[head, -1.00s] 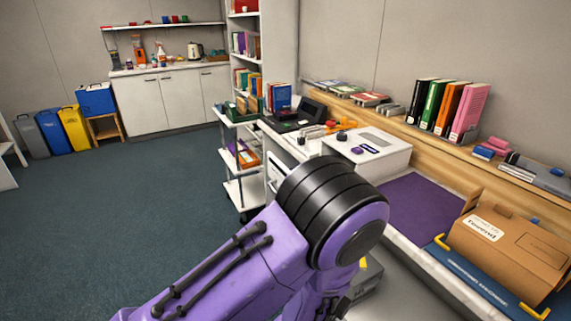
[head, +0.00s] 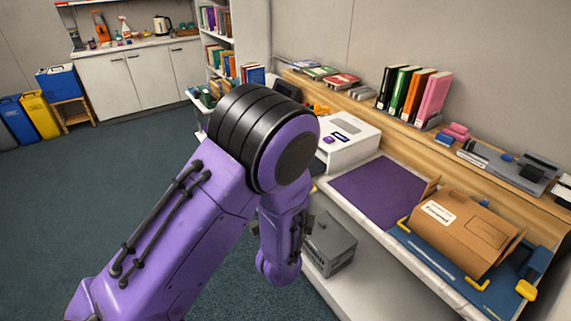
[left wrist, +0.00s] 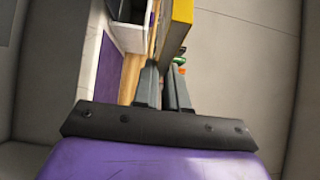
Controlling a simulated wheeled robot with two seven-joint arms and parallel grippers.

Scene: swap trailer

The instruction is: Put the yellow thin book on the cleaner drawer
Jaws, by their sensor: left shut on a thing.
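In the left wrist view, my left gripper (left wrist: 163,76) is shut on the yellow thin book (left wrist: 178,30), which is seen mostly edge-on and runs out of the top of the picture. A white box-like part with a dark inside (left wrist: 130,38) lies just left of the book; it looks like an open drawer, but I cannot be sure. In the head view, a white machine (head: 345,148) with a purple button, probably the cleaner, stands on the counter behind my left arm. My arm hides part of it, and the left gripper and book are not visible there. My right gripper is in neither view.
A purple mat (head: 380,192) lies on the counter beside the machine. A cardboard box (head: 465,232) sits on a blue tray (head: 405,240) at the right. Upright books (head: 412,95) stand on the wooden ledge. A grey box (head: 330,245) is below the counter edge.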

